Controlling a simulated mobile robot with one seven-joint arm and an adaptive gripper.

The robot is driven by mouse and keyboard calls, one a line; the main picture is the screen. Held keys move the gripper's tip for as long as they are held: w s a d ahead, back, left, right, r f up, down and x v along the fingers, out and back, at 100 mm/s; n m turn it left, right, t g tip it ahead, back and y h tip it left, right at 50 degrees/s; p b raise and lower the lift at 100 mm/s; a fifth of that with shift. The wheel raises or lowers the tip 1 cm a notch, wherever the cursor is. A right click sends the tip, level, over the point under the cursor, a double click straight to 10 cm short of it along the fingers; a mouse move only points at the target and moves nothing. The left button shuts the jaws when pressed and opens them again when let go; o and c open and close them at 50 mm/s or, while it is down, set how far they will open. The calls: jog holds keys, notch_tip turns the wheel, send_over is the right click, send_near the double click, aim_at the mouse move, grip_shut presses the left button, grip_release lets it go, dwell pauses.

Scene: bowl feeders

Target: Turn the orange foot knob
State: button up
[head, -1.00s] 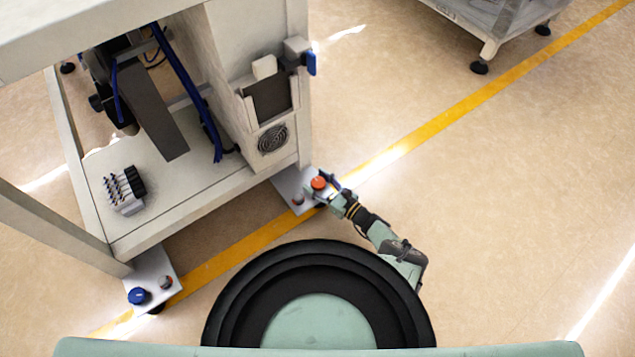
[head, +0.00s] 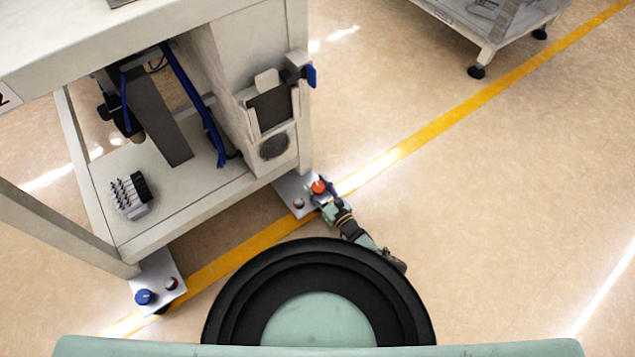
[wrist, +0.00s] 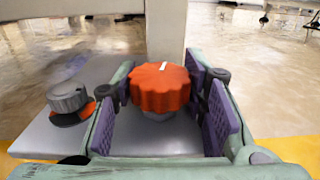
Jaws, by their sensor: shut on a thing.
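The orange foot knob (wrist: 160,88) has a scalloped edge and a white mark on top. It sits on a grey foot plate (wrist: 60,137) at the base of a machine leg. In the head view the orange knob (head: 318,187) is at the machine's near right corner. My gripper (wrist: 163,105) has one purple-padded finger on each side of the knob and is shut on it. In the head view my gripper (head: 322,193) reaches the knob from the lower right.
A smaller grey knob with an orange base (wrist: 69,103) stands left of the gripper on the same plate. A blue knob (head: 144,297) is on another foot at lower left. The machine leg (wrist: 165,30) rises just behind the orange knob. Open floor lies to the right.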

jog(key=shift+m+t+h, duration=0.5)
jog(key=shift+m+h, duration=0.2)
jog(key=shift+h, duration=0.3)
jog(key=o, duration=1.2)
